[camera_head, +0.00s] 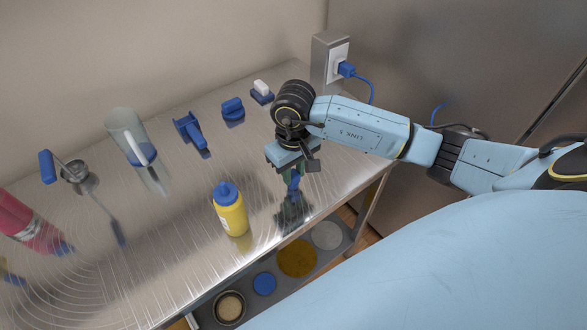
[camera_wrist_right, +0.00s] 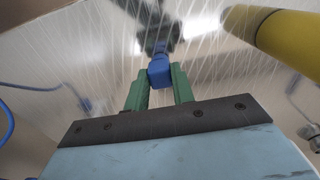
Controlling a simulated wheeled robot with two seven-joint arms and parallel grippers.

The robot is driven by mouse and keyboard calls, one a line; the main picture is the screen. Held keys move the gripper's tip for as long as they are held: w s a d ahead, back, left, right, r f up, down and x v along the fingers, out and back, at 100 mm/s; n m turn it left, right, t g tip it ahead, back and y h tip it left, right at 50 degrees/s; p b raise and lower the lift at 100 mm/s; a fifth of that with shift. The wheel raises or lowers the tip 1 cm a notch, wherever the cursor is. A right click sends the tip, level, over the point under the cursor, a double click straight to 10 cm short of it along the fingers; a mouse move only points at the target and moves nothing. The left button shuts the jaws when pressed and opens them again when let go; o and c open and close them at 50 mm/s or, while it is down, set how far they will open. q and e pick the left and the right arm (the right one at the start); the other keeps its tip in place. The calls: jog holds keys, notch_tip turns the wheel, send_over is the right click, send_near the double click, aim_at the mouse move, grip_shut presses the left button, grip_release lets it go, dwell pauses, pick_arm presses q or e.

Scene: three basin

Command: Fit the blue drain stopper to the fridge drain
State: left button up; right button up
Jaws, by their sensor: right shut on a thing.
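My right gripper (camera_head: 293,180) is above the metal table near its right end, fingers pointing down. It is shut on a small blue piece, which looks like the blue drain stopper (camera_head: 295,184). The right wrist view shows the blue stopper (camera_wrist_right: 160,71) between the green fingertips (camera_wrist_right: 159,88). Much of it is hidden by the fingers, and its reflection shows in the tabletop. The fridge drain cannot be made out in either view. My left gripper is out of view.
A yellow bottle (camera_head: 229,212) with a blue cap stands left of the gripper. A blue clip-like tool (camera_head: 189,130), a blue block (camera_head: 232,105), a blue-and-white brush (camera_head: 262,90) and a clear pitcher (camera_head: 126,128) stand farther back. A socket box (camera_head: 330,60) with a blue plug stands behind.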

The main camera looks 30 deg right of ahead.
aim_at(294, 174)
jog(key=shift+f+b, duration=0.2)
jog(key=shift+b, duration=0.1)
jog(key=o, duration=1)
jog(key=shift+r, duration=0.1)
jog(key=shift+r+p, duration=0.2)
jog(key=shift+p, duration=0.2)
notch_tip(294, 174, up, 12)
jog(key=b, duration=0.1)
jog(key=shift+f, duration=0.1)
